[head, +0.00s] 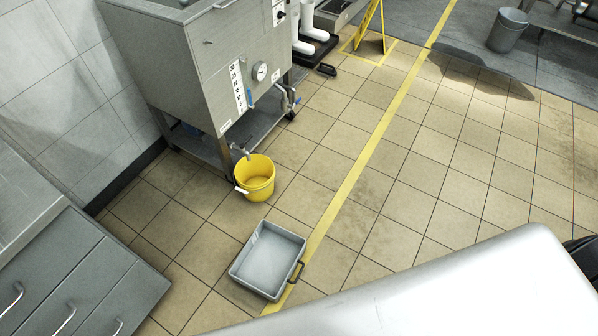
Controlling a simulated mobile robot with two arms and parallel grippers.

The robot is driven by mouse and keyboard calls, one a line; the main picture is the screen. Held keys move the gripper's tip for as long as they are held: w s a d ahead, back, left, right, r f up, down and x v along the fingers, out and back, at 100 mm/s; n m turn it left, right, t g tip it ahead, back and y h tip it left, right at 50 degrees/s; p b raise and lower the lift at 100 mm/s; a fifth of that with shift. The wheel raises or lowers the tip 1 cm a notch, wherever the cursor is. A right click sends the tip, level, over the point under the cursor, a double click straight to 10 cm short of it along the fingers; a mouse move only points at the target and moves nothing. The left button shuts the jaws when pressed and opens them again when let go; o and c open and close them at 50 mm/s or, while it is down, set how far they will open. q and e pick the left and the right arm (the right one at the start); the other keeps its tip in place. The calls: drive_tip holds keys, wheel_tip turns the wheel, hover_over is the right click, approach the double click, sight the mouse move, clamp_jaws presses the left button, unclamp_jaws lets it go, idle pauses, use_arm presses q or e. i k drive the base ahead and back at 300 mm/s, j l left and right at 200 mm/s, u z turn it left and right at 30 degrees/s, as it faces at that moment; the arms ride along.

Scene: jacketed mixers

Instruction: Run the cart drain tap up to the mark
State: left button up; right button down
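A steel jacketed tank (185,70) on legs stands at the upper left. A small drain tap (240,151) sticks out low on its front, above a yellow bucket (258,190) on the floor. I see no clear stream from the tap. The bucket's inside looks plain yellow; I cannot make out liquid or a mark in it. A white strip with dark characters (238,86) and a round dial (260,71) are on the tank front. Neither of my grippers is in view.
A grey tray (268,260) with a dark handle lies on the tiles near the yellow floor line (345,185). Grey drawers (70,285) are at lower left. A yellow folding sign (369,24) and grey bin (507,30) stand farther back. Floor right of the line is clear.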

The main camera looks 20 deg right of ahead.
sight(247, 140)
drive_tip(key=l+u, duration=0.15)
drive_tip(key=l, duration=0.6)
drive_tip(key=k+l+u, duration=0.15)
drive_tip(key=l, duration=0.6)
drive_tip(key=i+l+u, duration=0.2)
drive_tip(key=l, duration=0.15)
drive_tip(key=i+l+u, duration=0.2)
drive_tip(key=l, duration=0.2)
drive_tip(key=l+u, duration=0.15)
drive_tip(key=l, duration=0.25)
drive_tip(key=i+l+u, duration=0.2)
drive_tip(key=l, duration=0.2)
drive_tip(key=l+u, duration=0.2)
drive_tip(key=l, duration=0.25)
drive_tip(key=i, duration=0.05)
